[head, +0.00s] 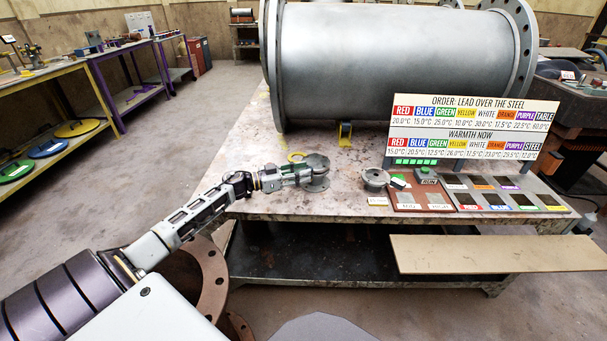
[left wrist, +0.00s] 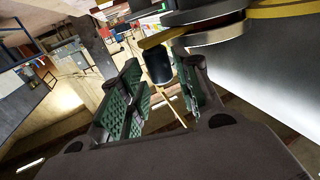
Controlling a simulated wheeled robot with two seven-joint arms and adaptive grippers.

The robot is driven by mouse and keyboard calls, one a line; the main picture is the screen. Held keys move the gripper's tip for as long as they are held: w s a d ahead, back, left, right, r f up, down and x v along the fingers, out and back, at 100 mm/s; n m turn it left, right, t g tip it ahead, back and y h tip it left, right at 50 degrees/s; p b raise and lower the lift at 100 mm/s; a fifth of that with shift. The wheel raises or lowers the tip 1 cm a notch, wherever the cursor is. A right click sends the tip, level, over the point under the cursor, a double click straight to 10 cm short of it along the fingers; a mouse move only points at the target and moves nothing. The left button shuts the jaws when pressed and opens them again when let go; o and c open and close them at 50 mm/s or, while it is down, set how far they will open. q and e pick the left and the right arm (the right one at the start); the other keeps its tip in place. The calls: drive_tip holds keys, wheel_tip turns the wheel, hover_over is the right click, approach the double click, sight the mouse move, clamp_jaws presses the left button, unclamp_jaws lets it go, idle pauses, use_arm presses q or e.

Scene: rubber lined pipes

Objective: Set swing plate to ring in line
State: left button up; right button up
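A small grey flanged pipe fitting (head: 316,172) stands on the steel table (head: 215,172). A yellow ring-shaped piece (head: 296,157) shows just behind and left of it; I take it for part of the swing plate, but its seating is unclear. My left gripper (head: 272,179) reaches in from the left, close beside the fitting. In the left wrist view the left gripper (left wrist: 160,88) has its green-padded fingers apart. A dark short cylinder (left wrist: 159,66) shows between the fingertips, below a yellow piece (left wrist: 163,38) and grey discs (left wrist: 208,36). Contact cannot be told. My right gripper is out of view.
A large grey pipe (head: 390,65) lies along the back of the table. A second small fitting (head: 375,181) stands to the right, beside a red-brown panel (head: 425,199), colour samples and the order board (head: 472,130). A loose board (head: 495,253) juts out below the table's front edge.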

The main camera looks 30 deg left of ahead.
use_arm(q)
drive_tip(key=shift+w+d, duration=0.3)
drive_tip(key=shift+w, duration=0.05)
drive_tip(key=shift+c, duration=0.3)
clamp_jaws()
